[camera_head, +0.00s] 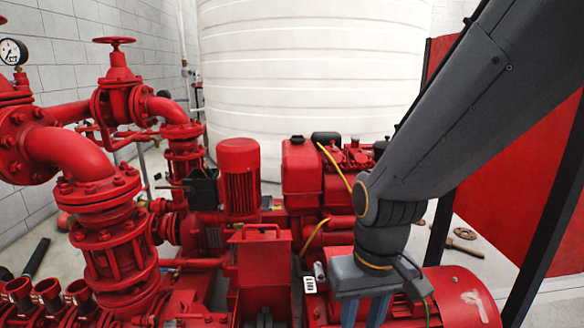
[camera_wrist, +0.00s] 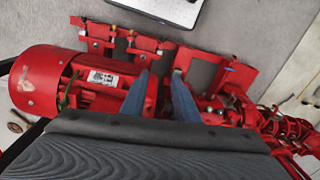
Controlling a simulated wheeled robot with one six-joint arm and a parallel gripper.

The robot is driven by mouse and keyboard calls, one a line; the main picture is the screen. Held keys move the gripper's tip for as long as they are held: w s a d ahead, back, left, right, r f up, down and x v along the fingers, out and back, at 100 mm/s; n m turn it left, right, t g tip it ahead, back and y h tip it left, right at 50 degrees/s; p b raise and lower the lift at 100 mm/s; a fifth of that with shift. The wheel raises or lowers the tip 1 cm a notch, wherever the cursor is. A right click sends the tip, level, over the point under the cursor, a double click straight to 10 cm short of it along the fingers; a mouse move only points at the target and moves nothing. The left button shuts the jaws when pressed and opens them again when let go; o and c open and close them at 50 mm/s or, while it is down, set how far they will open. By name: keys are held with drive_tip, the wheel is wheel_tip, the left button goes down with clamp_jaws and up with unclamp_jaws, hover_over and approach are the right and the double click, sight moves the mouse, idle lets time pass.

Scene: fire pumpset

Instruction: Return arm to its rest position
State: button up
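My arm (camera_head: 470,110) reaches in from the upper right of the head view and bends down at the wrist. My gripper (camera_head: 364,312) points downward over the red pump machinery, and its fingertips are cut off by the lower edge. In the wrist view my gripper (camera_wrist: 160,75) shows two blue-grey fingers standing apart with nothing between them. Below them is red equipment, with a red motor (camera_wrist: 42,80) to the left. Whether the fingers touch any of it I cannot tell.
Red pipes and flanges (camera_head: 100,195) with a valve handwheel (camera_head: 114,41) fill the left. A red upright motor (camera_head: 239,175) and engine (camera_head: 302,175) stand mid-view. A white tank (camera_head: 310,70) is behind. A red panel (camera_head: 515,150) with a black frame stands right, beside my arm.

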drive_tip(key=s+d+r+m+p, duration=0.2)
drive_tip(key=d+r+p, duration=0.5)
drive_tip(key=r+p, duration=0.2)
drive_tip(key=shift+d+p, duration=0.3)
drive_tip(key=shift+d, duration=0.05)
idle(0.7)
